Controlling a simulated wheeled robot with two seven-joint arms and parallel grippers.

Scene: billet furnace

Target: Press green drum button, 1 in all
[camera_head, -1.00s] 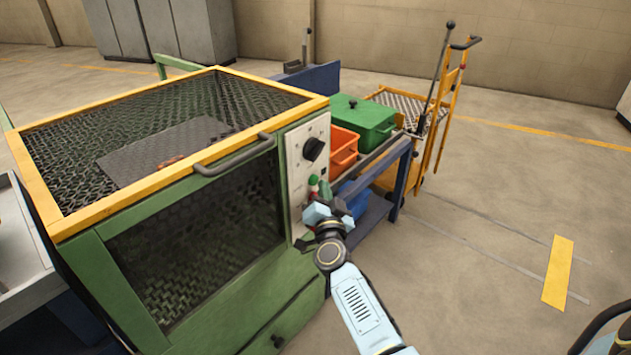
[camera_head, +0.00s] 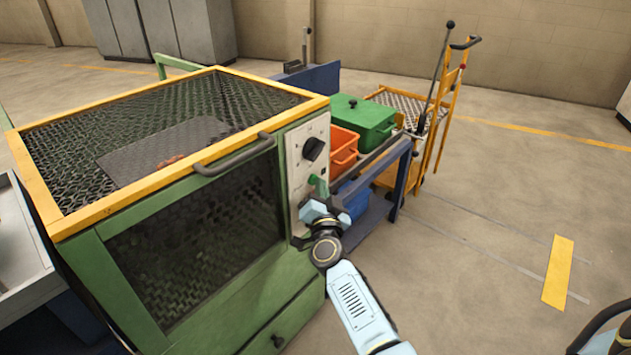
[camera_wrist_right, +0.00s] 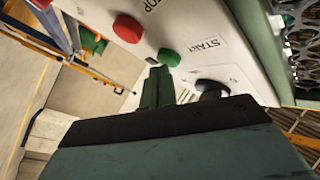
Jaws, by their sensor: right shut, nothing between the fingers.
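The green drum button (camera_wrist_right: 168,57) shows in the right wrist view on a pale panel, beside the START label. In the head view it is largely hidden by my right gripper. My right gripper (camera_head: 318,184) is at the control panel (camera_head: 308,153) on the right end of the green machine. It is shut and empty. In the wrist view its dark green fingers (camera_wrist_right: 158,72) reach up to the lower edge of the green button; I cannot tell whether they touch it. My left gripper is not in view.
A red button (camera_wrist_right: 127,28) sits by the STOP label. A black rotary knob (camera_head: 313,149) is higher on the panel. The machine's yellow-framed mesh top (camera_head: 60,223) has a handle. A blue bench (camera_head: 402,165) holds an orange bin (camera_head: 343,145) and green box (camera_head: 366,124).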

